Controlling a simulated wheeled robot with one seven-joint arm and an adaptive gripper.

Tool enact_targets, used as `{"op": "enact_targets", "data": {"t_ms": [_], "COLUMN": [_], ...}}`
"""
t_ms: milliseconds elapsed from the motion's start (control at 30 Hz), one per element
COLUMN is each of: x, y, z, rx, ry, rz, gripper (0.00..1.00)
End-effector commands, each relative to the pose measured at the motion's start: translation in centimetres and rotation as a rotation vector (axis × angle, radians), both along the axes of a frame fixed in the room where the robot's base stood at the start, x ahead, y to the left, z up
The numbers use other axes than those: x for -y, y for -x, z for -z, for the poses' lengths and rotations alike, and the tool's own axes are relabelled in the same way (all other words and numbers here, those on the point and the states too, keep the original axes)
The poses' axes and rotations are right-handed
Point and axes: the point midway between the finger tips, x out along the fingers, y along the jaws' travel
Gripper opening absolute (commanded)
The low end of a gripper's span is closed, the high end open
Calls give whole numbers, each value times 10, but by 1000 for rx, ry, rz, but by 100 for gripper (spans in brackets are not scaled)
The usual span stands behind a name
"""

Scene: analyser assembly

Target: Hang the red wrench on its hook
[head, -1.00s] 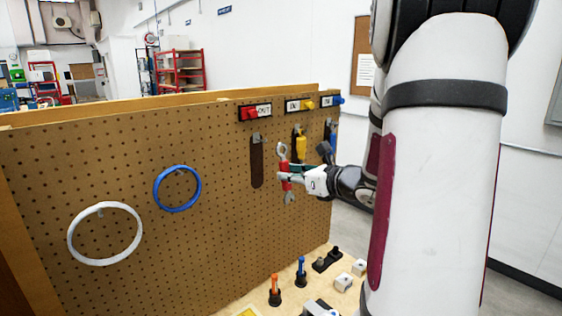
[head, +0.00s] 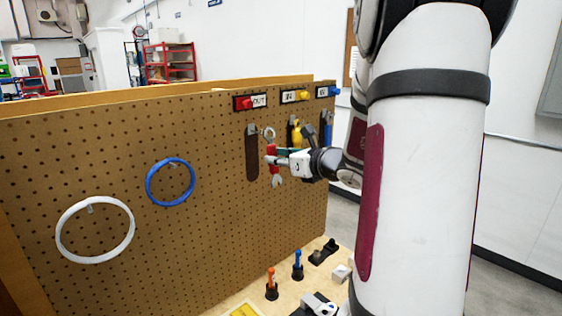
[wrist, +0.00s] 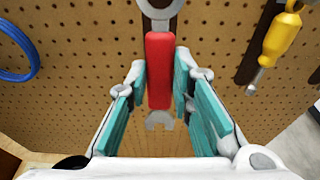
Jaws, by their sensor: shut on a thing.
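The red wrench (head: 273,158) has a red handle and silver ends and is held upright in front of the pegboard (head: 100,150). It also shows in the wrist view (wrist: 159,70), with its ring end up and its open jaw down. My gripper (head: 281,157) is shut on the red handle; it shows in the wrist view too (wrist: 160,85). The metal hook (head: 252,129) sits under the red tag (head: 245,103), above a dark wrench-shaped outline (head: 252,160). The ring end is just right of the hook in the head view; whether they touch I cannot tell.
A yellow screwdriver (head: 296,133) and a blue-handled tool (head: 327,130) hang to the right. A blue ring (head: 150,190) and a white ring (head: 62,240) hang to the left. Below, a bench holds an orange peg (head: 271,283) and a blue peg (head: 297,264).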

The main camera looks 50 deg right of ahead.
Motion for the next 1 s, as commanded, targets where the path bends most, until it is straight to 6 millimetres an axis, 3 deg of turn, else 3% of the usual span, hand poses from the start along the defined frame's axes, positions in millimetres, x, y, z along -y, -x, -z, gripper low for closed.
{"op": "enact_targets", "data": {"t_ms": [1000], "x": [2], "y": [-53], "z": [11], "rx": [1], "ry": [1], "rz": [-2], "gripper": [0]}}
